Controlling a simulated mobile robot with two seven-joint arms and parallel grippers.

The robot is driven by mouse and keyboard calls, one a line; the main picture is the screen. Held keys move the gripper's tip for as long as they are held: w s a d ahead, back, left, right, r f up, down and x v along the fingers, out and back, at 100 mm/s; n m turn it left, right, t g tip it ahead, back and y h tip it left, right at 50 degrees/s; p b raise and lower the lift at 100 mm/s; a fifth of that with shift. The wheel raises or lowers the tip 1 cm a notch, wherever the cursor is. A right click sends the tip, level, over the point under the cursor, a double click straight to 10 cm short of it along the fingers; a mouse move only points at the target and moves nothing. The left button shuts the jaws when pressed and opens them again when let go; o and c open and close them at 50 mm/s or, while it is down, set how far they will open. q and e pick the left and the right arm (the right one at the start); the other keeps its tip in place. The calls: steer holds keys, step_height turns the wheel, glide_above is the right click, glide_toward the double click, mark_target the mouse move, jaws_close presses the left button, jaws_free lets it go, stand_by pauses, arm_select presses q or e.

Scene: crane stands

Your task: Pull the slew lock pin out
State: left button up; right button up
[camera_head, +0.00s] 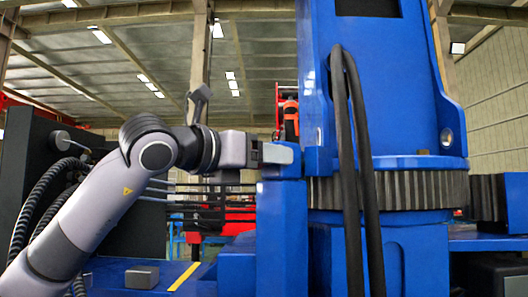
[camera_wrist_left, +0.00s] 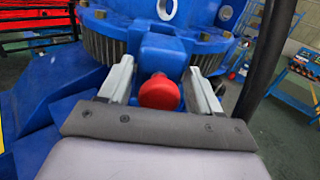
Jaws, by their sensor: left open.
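The slew lock pin shows as a red round knob (camera_wrist_left: 159,92) in the left wrist view, in front of a blue block (camera_wrist_left: 162,55) on the crane's blue column. My left gripper (camera_wrist_left: 160,76) is open, with one pale finger on each side of the knob. Gaps show between the knob and both fingers. In the head view my left gripper (camera_head: 279,153) is at the blue bracket beside the column, and the knob is hidden there. My right gripper is not in view.
The blue crane column (camera_head: 385,95) with a dark toothed ring (camera_head: 415,188) stands right of the gripper. Two black hoses (camera_head: 353,150) hang down its front. A grey box (camera_head: 142,277) and a yellow strip (camera_head: 184,276) lie on the blue deck at lower left.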

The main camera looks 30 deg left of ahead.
arm_select(q)
jaws_close()
steer(key=shift+s+f, duration=0.1)
steer(key=b+v, duration=0.3)
steer(key=v, duration=0.2)
steer(key=shift+c, duration=0.4)
jaws_free()
steer(key=shift+a, duration=0.1)
steer(key=shift+o, duration=0.4)
steer(key=shift+s, duration=0.2)
steer(key=shift+w, duration=0.1)
